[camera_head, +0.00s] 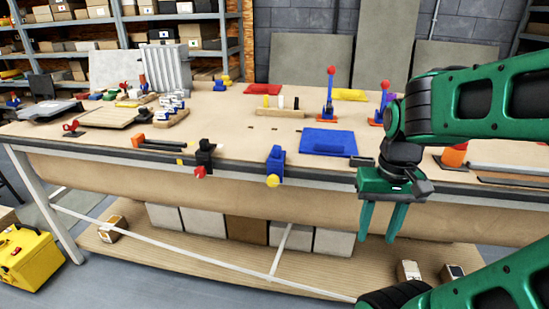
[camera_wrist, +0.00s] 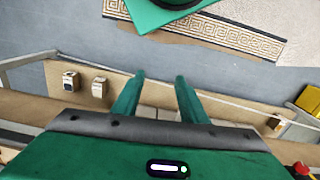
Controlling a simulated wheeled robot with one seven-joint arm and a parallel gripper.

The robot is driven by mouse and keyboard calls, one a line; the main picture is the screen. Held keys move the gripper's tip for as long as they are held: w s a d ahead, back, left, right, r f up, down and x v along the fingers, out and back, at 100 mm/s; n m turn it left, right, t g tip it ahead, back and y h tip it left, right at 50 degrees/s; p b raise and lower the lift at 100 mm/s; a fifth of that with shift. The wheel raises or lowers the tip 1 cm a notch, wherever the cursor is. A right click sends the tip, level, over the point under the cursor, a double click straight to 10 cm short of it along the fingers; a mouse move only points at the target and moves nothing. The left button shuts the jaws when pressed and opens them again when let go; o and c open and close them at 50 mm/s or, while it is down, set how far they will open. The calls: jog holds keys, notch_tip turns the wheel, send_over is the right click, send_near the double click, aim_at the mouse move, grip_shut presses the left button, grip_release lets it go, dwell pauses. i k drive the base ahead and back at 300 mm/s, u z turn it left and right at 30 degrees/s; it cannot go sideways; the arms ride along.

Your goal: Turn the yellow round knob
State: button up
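The yellow round knob (camera_head: 273,181) sticks out from the front of a blue block (camera_head: 276,163) at the table's front edge, near the middle of the head view. My gripper (camera_head: 377,240) hangs to the right of the knob, in front of the table edge, with its green fingers pointing down. The fingers are apart with nothing between them, and the gripper is clear of the knob. In the wrist view the two fingers (camera_wrist: 160,78) also stand apart and empty. I cannot make out the yellow knob in the wrist view.
A black block with a red knob (camera_head: 199,172) sits left of the blue block. A blue plate (camera_head: 328,141) and red-topped levers (camera_head: 331,72) stand behind on the table (camera_head: 235,128). A lower shelf (camera_head: 180,245) holds boxes. A yellow case (camera_head: 28,259) stands on the floor at left.

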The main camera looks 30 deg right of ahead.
aim_at(273, 180)
jog(key=z, duration=0.95)
jog(key=k, duration=1.7)
jog(key=u, duration=0.85)
jog(key=i, duration=1.05)
